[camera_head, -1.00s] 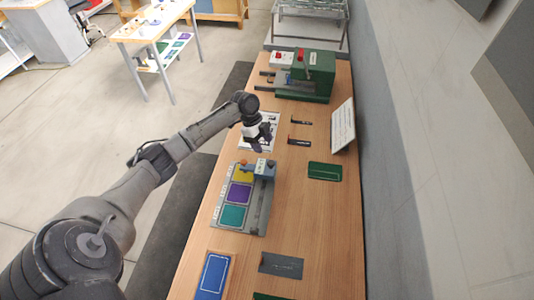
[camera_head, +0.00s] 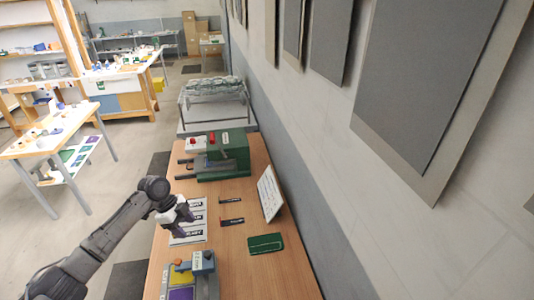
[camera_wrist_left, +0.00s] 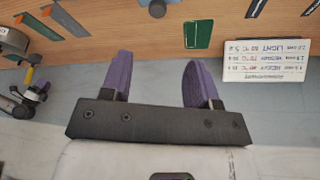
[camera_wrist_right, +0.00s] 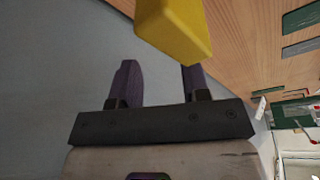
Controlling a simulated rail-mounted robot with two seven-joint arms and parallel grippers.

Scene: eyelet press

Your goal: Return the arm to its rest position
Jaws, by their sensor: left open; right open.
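My left arm reaches in from the left in the head view. Its gripper (camera_head: 180,215) is above a white printed sheet (camera_head: 192,238) on the bench and seems to hold nothing. In the left wrist view its two purple fingers (camera_wrist_left: 158,78) are apart, with nothing between them. My right gripper is out of the head view. In the right wrist view its purple fingers (camera_wrist_right: 157,82) are apart, and a yellow block-like thing (camera_wrist_right: 175,28) shows beyond the fingertips. I cannot tell whether it touches them.
A green press (camera_head: 232,152) stands at the bench's far end. A grey fixture (camera_head: 206,283) with yellow and purple patches is at the near left.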

